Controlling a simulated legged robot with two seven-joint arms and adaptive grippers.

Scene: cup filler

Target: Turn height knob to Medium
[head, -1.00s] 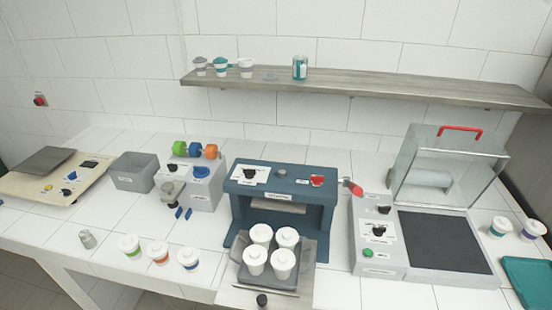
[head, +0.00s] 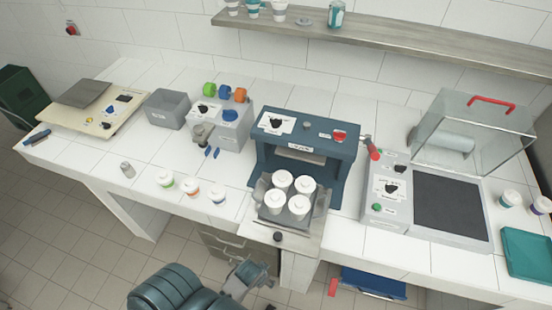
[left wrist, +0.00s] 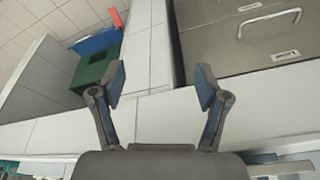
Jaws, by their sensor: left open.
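Several dials show in the head view, with labels too small to read, so I cannot tell which is the height knob. One black knob (head: 276,124) is on top of the dark blue machine (head: 345,150). Two more, an upper black knob (head: 400,168) and a lower black knob (head: 392,188), are on the grey panel at right. Another black knob (head: 203,108) is on the grey dispenser (head: 236,132). My left gripper (head: 262,287) is low in front of the counter, apart from every knob. In the left wrist view it is open and empty (left wrist: 160,80). My right gripper is out of view.
A tray of white lidded cups (head: 264,197) stands at the blue machine's front. Three cups stand left of it near the counter edge. A clear cover with a red handle (head: 490,103) stands at right. Drawers (left wrist: 245,40) and a blue bin (head: 372,283) are below the counter.

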